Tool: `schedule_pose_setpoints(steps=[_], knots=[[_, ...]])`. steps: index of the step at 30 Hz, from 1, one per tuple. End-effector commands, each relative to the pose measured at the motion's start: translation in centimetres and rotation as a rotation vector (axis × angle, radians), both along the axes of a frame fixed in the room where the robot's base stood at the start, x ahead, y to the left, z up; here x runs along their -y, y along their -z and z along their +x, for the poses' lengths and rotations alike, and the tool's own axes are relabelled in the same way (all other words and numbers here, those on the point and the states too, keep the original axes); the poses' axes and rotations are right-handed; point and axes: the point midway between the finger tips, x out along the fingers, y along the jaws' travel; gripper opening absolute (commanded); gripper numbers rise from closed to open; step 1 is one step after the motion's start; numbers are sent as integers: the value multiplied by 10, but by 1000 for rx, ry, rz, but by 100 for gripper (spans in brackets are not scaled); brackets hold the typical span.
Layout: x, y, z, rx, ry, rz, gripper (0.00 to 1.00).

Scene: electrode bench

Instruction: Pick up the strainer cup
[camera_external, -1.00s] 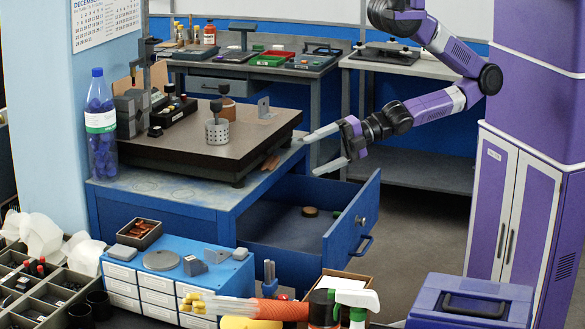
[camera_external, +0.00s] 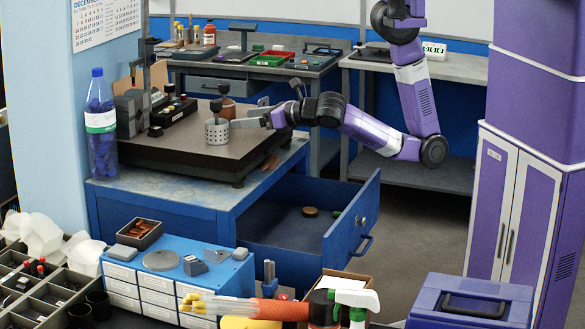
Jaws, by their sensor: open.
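The strainer cup (camera_external: 216,134) is a small perforated metal cup with a thin upright handle. It stands upright on the dark raised plate (camera_external: 190,154) on the blue bench. My gripper (camera_external: 238,119) is low over the plate, just right of the cup, with its fingers pointing left toward it. A pale finger reaches close to the cup's right side; I cannot tell whether it touches. The jaws are open and hold nothing; the far finger is hard to make out.
A brown jar (camera_external: 228,108) stands close behind the cup. Black fixtures (camera_external: 172,112) occupy the plate's left side, and a blue-capped bottle (camera_external: 101,130) stands left of it. An open blue drawer (camera_external: 345,224) juts out below. The plate's front is clear.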

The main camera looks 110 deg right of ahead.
Motion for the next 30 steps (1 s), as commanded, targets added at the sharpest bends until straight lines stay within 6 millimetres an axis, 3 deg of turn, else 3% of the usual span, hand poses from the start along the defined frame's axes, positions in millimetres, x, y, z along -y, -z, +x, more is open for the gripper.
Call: schedule_pose_setpoints(steps=[3, 6, 14, 30], knots=[[35, -10, 9, -22, 116, 56, 81], [53, -14, 11, -53, 174, 96, 81], [72, -18, 13, -94, 228, 140, 81], [124, 1, 39, -96, 231, 141, 81]])
